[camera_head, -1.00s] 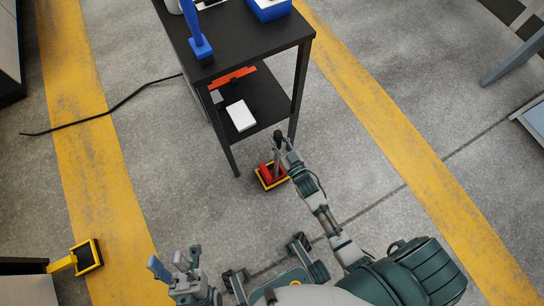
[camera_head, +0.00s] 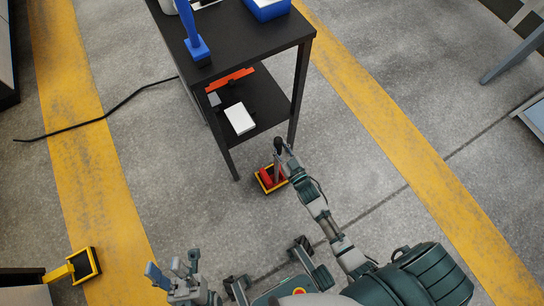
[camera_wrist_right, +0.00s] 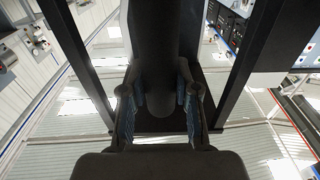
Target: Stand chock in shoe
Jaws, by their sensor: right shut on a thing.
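A red chock (camera_head: 266,178) is at the yellow-rimmed shoe (camera_head: 262,188) on the floor, by the front leg of the black table. It appears to be within the shoe's rim, but its exact seating and tilt are hard to tell at this size. My right gripper (camera_head: 279,154) is above the shoe, shut on a dark upright handle that appears to belong to the chock. In the right wrist view a broad dark shape (camera_wrist_right: 160,60) stands between the blue-padded fingers. My left gripper (camera_head: 178,278) is at the lower left, apart from everything, its fingers spread and empty.
The black table (camera_head: 262,40) with a lower shelf stands just behind the shoe, a white box (camera_head: 240,118) on that shelf. Another yellow-and-black shoe (camera_head: 84,264) is at the far lower left. A black cable (camera_head: 110,108) lies on the floor. Open floor lies right.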

